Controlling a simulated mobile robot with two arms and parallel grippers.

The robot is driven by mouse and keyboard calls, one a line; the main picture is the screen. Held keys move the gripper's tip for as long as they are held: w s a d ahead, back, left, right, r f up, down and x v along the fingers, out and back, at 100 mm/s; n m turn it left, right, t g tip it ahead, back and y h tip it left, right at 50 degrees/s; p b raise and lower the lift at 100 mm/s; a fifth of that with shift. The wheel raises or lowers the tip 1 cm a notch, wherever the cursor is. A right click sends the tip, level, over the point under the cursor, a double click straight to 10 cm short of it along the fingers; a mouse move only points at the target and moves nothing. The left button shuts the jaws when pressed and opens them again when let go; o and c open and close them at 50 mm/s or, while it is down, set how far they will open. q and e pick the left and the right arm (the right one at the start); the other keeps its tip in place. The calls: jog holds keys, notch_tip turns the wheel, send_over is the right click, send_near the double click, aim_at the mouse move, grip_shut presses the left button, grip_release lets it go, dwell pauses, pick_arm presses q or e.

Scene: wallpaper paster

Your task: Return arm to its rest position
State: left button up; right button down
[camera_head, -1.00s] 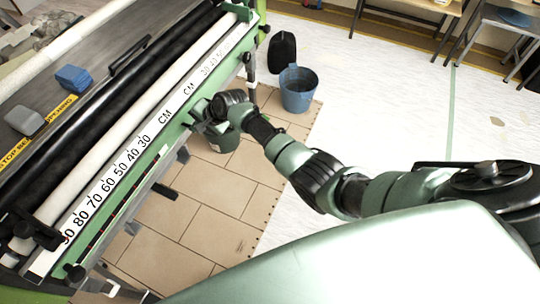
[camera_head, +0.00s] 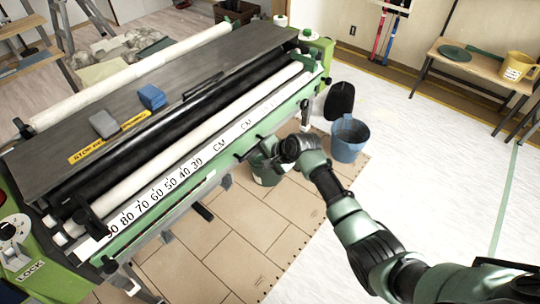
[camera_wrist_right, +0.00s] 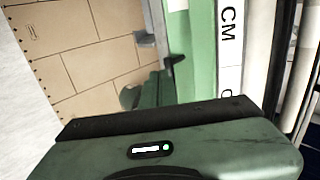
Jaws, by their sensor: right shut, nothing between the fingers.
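My right arm comes in from the lower right of the head view, stretched toward the green wallpaper paster (camera_head: 215,178). My right gripper (camera_head: 247,152) is shut and empty. It is close to the machine's front side, below the white ruler strip (camera_head: 165,190); whether it touches the machine I cannot tell. In the right wrist view, the green front panel (camera_wrist_right: 198,55) and the ruler strip (camera_wrist_right: 229,50) show beyond the wrist housing. My left gripper is out of view.
Brown boards (camera_head: 225,235) cover the floor by the machine. White floor at right is clear up to the wooden table (camera_head: 485,66).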

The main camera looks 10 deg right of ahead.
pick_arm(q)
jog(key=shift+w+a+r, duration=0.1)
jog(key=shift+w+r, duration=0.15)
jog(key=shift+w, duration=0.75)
pick_arm(e)
jog(key=v, duration=0.5)
